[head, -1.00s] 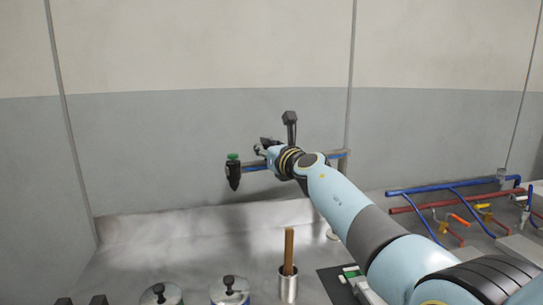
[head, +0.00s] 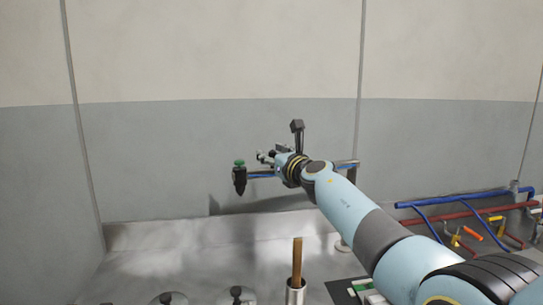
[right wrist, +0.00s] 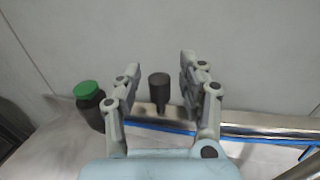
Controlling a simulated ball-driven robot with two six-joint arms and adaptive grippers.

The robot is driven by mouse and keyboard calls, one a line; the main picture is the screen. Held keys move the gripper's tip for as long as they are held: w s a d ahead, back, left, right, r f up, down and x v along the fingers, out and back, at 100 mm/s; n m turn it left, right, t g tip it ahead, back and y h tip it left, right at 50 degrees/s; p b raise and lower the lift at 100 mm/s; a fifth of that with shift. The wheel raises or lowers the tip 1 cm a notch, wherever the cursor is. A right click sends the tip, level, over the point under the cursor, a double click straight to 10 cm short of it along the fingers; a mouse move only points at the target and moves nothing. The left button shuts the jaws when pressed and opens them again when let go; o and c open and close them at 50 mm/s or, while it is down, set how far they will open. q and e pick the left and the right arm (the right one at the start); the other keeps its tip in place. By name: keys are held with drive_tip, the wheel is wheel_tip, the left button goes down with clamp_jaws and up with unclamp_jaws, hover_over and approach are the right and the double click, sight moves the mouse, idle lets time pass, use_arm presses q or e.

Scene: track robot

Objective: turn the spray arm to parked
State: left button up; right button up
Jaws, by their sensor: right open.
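The spray arm (head: 262,174) is a metal bar with a blue stripe, level in front of the grey wall. Its left end carries a dark nozzle with a green cap (head: 239,163), also seen in the right wrist view (right wrist: 88,90). A dark upright peg (right wrist: 159,88) stands on the bar. My right gripper (right wrist: 156,78) is open, with the peg showing between its fingers, apart from both. In the head view the right gripper (head: 266,157) is small, at the bar just right of the nozzle. My right wrist hides the bar's middle. My left gripper is not in view.
Below, a metal cup (head: 296,291) holds a wooden handle (head: 297,262). Dark-knobbed lids (head: 236,294) sit at the bottom edge. Blue and red pipes (head: 450,203) with coloured valve handles run along the right. The wall behind the bar is bare.

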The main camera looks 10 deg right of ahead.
drive_tip(key=v, duration=1.2)
idle(0.4)
